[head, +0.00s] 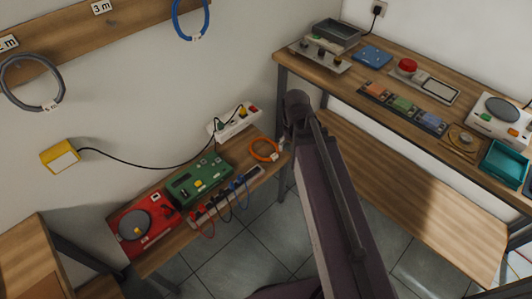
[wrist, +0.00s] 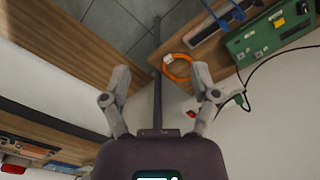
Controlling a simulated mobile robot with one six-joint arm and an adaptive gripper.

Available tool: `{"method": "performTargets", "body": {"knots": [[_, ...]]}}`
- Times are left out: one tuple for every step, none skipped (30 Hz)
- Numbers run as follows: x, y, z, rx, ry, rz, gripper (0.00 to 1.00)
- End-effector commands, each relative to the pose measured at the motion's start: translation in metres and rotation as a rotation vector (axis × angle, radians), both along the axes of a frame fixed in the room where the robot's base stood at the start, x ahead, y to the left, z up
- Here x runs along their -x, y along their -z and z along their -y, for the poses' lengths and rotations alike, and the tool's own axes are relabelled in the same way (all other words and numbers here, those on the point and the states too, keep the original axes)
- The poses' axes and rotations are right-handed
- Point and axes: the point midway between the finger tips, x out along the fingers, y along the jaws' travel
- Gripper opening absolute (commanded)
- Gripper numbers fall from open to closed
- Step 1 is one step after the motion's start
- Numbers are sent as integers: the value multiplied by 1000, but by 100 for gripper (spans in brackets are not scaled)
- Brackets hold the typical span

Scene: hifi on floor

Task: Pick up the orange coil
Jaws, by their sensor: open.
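The orange coil (head: 264,150) lies on a low wooden bench against the wall, near its right end. It also shows in the wrist view (wrist: 168,72), with a small white tag on it. My gripper (wrist: 160,92) is open and empty. In the wrist view the coil appears beyond and between the two fingers, apart from both. In the head view my arm reaches toward the back corner, and the fingers cannot be made out there.
A taller workbench (head: 345,80) stands right. Blue (head: 191,18) and grey (head: 32,82) coils hang on the wall.

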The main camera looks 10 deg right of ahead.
Motion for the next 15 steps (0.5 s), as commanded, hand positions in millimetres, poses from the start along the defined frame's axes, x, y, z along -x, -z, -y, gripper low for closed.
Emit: {"method": "performTargets", "body": {"knots": [[-12, 16, 0, 0, 22, 0, 78], [-17, 21, 0, 0, 37, 0, 78], [-25, 28, 0, 0, 61, 0, 78], [-31, 34, 0, 0, 78, 0, 78], [-37, 40, 0, 0, 98, 0, 78], [-45, 48, 0, 0, 124, 0, 78], [-51, 54, 0, 0, 144, 0, 78], [-57, 60, 1, 0, 164, 0, 78], [-65, 68, 1, 0, 191, 0, 78], [-71, 73, 1, 0, 211, 0, 78], [-77, 79, 1, 0, 231, 0, 78], [-85, 87, 1, 0, 258, 0, 78], [-91, 92, 1, 0, 278, 0, 78], [-97, 98, 1, 0, 298, 0, 78], [-105, 106, 1, 0, 325, 0, 78]]}}
